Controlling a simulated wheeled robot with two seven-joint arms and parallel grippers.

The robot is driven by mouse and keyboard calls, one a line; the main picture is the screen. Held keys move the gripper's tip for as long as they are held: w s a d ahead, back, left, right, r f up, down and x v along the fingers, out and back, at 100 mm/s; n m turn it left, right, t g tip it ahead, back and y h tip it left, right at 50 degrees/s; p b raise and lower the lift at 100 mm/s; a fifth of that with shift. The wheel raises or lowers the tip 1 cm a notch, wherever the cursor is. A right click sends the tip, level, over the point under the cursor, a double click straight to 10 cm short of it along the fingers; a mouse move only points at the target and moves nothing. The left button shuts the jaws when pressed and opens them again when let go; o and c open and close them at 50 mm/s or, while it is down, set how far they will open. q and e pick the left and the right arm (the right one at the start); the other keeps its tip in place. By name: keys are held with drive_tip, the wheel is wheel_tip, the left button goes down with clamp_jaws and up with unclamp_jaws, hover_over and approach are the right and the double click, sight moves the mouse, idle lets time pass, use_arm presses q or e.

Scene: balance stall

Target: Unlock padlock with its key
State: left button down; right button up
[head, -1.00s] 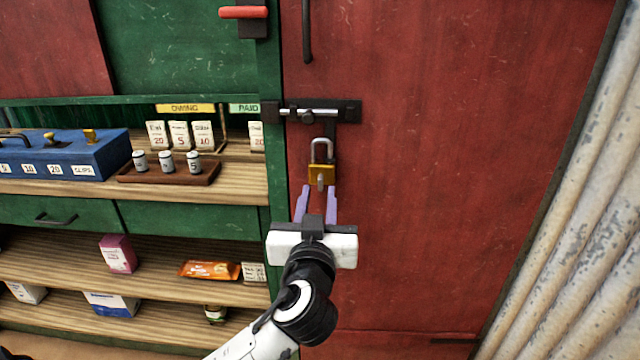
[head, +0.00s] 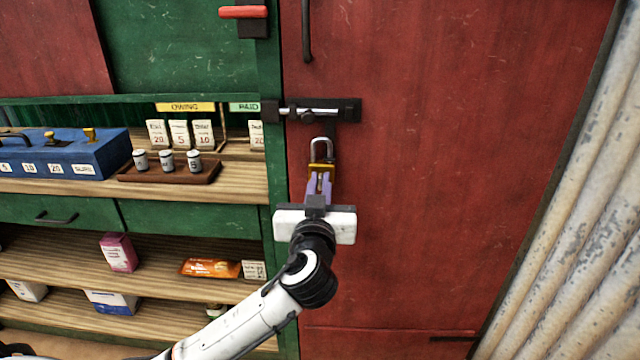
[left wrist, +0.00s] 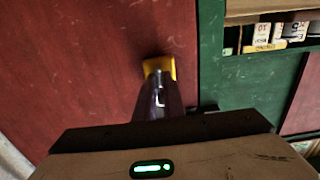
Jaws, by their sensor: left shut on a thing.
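The brass padlock (head: 321,166) hangs by its grey shackle (head: 321,146) on the red door, below the sliding bolt (head: 318,111). Both shackle legs appear to meet the body. My left gripper (head: 319,182) is directly below and in front of the padlock, its purple fingers shut on the key, a grey sliver (head: 320,180) of which shows between them. The fingers hide most of the key, so its turn angle cannot be told. In the left wrist view the yellow padlock body (left wrist: 155,65) shows just beyond the fingertips. My right gripper is out of view.
The red door (head: 450,190) is flat and clear to the right. On the left are green shelves with a blue box (head: 70,155), a brown tray (head: 170,173) of small weights, and several packets below. A dark door handle (head: 307,30) is above the bolt.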

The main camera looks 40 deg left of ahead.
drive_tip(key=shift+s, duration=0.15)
use_arm(q)
drive_tip(key=m+p, duration=0.2)
drive_tip(key=m, duration=0.1)
drive_tip(key=shift+d+m, duration=0.1)
drive_tip(key=shift+m, duration=0.3)
drive_tip(key=shift+m+p, duration=0.5)
drive_tip(key=shift+m, duration=0.5)
drive_tip(key=shift+w+d+f+m+p, duration=0.1)
drive_tip(key=shift+m+p, duration=1)
drive_tip(key=shift+m, duration=0.9)
drive_tip(key=shift+w+d+f+m+p, duration=0.15)
drive_tip(key=shift+m+p, duration=0.9)
drive_tip(key=shift+m, duration=0.95)
drive_tip(key=shift+s+f+m+p, duration=0.1)
drive_tip(key=shift+m+p, duration=1)
drive_tip(key=shift+m, duration=0.9)
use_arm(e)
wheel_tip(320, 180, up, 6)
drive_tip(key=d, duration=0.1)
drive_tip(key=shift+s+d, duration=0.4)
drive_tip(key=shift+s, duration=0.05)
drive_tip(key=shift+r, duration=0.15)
use_arm(q)
drive_tip(key=c, duration=1.9)
unclamp_jaws()
